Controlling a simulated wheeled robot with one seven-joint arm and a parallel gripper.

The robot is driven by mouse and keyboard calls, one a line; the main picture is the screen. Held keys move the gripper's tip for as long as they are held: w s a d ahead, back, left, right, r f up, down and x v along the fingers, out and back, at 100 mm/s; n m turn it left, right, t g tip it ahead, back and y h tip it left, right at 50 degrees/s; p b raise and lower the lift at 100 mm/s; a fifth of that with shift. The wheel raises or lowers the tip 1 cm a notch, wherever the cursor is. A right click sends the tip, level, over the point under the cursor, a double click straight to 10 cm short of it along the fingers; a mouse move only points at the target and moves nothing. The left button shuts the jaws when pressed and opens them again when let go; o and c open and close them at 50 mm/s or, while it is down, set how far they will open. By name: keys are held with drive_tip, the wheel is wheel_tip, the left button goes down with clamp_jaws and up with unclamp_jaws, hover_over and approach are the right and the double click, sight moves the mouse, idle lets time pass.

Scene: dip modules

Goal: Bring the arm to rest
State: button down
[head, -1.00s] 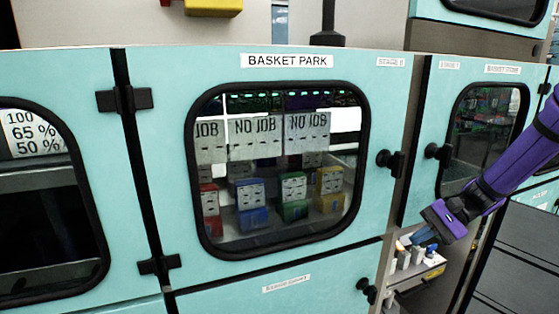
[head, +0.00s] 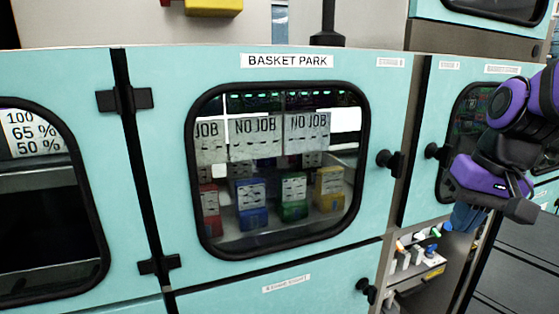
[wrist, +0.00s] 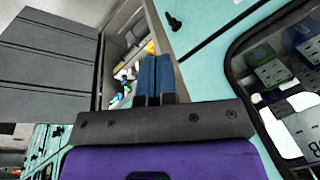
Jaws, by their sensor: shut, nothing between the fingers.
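My arm with its purple links is at the right of the head view. My gripper (head: 466,217) hangs in front of the cabinet there, its blue fingers pointing down, above and to the right of a shelf of small items. In the wrist view my gripper (wrist: 155,78) has its two blue fingers side by side, shut with nothing between them. No object is held.
The closed BASKET PARK door (head: 385,230) has a window with several coloured baskets behind it. A black knob (head: 388,160) sticks out at its right. An open shelf (head: 418,270) with small bottles lies below my gripper.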

drive_tip(key=s+d+r+n+t+h, duration=0.1)
drive_tip(key=s+r+t, duration=0.3)
drive_tip(key=s, duration=0.4)
drive_tip(key=shift+s+d+r+n+h, duration=0.15)
drive_tip(key=shift+s+n+h, duration=0.2)
drive_tip(key=shift+n, duration=0.25)
drive_tip(key=shift+w, duration=0.1)
idle(0.3)
